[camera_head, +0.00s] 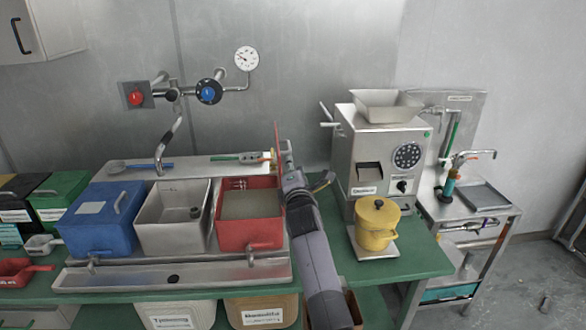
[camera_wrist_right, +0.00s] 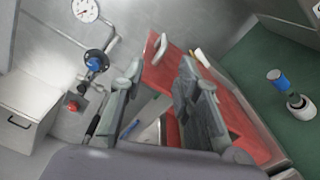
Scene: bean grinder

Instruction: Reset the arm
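My right arm comes up from the bottom of the head view, over the table just right of the red bin (camera_head: 249,238). Its gripper (camera_head: 290,163) is by a thin red panel (camera_head: 277,140) that stands upright, seen almost edge-on. In the right wrist view the gripper (camera_wrist_right: 158,80) has its two fingers spread apart with a gap between them. The red panel (camera_wrist_right: 230,105), with a pale handle (camera_wrist_right: 160,47), lies beyond the fingers. I see nothing clamped between them; any contact with the panel is unclear. My left gripper is not in view.
A blue lidded bin (camera_head: 95,235) and an open grey bin (camera_head: 170,240) stand left of the red bin. Right of my arm is the grinder (camera_head: 345,160) with a yellow pot (camera_head: 377,228). Pipes, a blue valve (camera_head: 208,92) and a gauge (camera_head: 246,58) are on the wall.

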